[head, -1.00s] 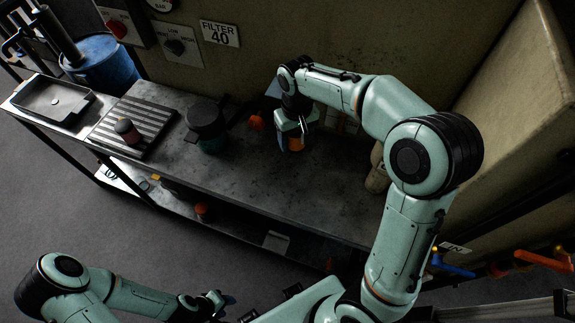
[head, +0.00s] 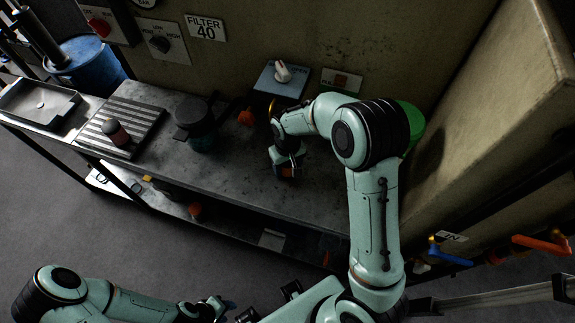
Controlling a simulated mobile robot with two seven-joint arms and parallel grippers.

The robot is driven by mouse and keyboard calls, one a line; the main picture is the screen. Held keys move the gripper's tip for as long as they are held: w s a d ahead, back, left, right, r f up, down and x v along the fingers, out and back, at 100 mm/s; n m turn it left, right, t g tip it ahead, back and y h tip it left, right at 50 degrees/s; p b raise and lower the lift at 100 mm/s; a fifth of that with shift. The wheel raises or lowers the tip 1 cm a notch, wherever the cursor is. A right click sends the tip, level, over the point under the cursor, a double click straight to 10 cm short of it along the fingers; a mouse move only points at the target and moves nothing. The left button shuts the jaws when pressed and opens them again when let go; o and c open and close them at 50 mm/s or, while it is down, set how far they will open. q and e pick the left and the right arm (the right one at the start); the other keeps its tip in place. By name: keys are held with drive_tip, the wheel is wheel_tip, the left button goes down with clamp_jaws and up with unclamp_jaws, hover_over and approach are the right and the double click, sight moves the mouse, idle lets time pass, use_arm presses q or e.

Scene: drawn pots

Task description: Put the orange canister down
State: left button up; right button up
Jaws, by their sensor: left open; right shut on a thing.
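The orange canister (head: 288,173) shows only as a small orange and dark patch under my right gripper (head: 286,165). My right gripper is shut on it, above the bench near its front edge. The gripper hides most of the canister, and I cannot tell whether its base touches the bench. The worn grey bench top (head: 235,174) is bare to the left of the canister. My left gripper (head: 225,306) is open at the bottom of the view, in front of the bench and away from the canister.
Further left are a ribbed mat (head: 135,112) with a small red-topped jar (head: 115,133) and a shallow tray (head: 35,104). A green round thing (head: 412,122) is partly hidden behind my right arm.

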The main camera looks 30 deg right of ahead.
drive_tip(key=shift+f, duration=0.2)
drive_tip(key=o, duration=1)
drive_tip(key=shift+o, duration=0.7)
drive_tip(key=shift+r, duration=0.15)
